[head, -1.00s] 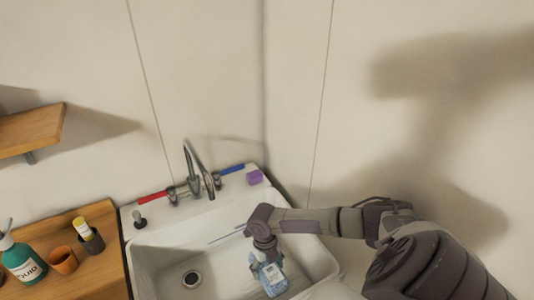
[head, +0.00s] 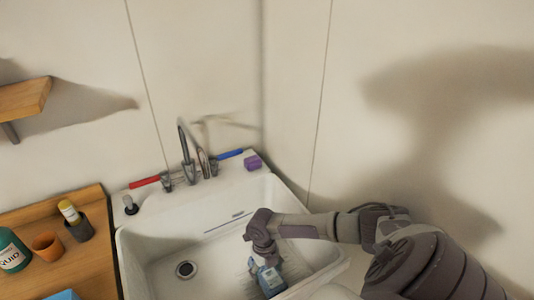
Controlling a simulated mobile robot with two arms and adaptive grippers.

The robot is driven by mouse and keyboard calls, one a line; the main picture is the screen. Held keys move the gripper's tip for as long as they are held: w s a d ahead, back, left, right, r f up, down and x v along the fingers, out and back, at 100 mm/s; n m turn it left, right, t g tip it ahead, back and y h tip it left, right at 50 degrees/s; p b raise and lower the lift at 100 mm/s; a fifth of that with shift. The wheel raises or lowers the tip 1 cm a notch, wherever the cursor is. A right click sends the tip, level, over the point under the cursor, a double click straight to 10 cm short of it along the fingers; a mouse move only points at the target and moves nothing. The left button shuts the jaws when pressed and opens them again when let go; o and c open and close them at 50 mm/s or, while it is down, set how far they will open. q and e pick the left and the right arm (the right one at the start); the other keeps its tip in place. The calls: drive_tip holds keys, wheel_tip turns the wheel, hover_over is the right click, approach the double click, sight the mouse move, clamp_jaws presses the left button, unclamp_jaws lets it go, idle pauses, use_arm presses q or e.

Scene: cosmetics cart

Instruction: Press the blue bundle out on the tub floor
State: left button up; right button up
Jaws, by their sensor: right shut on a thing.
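The white tub (head: 205,235) is a sink with a round drain (head: 186,269) in its floor. My right gripper (head: 264,262) points down inside the tub, right of the drain. It is shut on the blue bundle (head: 271,282), a light blue patterned thing low over the tub floor. Whether the bundle touches the floor cannot be told. The gripper hides the bundle's upper part. My left gripper is not in view.
A purple block (head: 252,163) sits on the back rim. A wooden counter (head: 85,265) at left holds a green bottle (head: 12,252) and cups.

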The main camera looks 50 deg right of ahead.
drive_tip(key=shift+f+b, duration=0.5)
drive_tip(key=shift+f, duration=0.05)
idle(0.8)
drive_tip(key=shift+s+f, duration=0.1)
idle(0.7)
idle(3.5)
drive_tip(key=shift+r+p, duration=0.4)
drive_tip(key=shift+p, duration=0.05)
wheel_tip(320, 180, up, 14)
drive_tip(key=p, duration=1.2)
drive_tip(key=shift+r, duration=0.2)
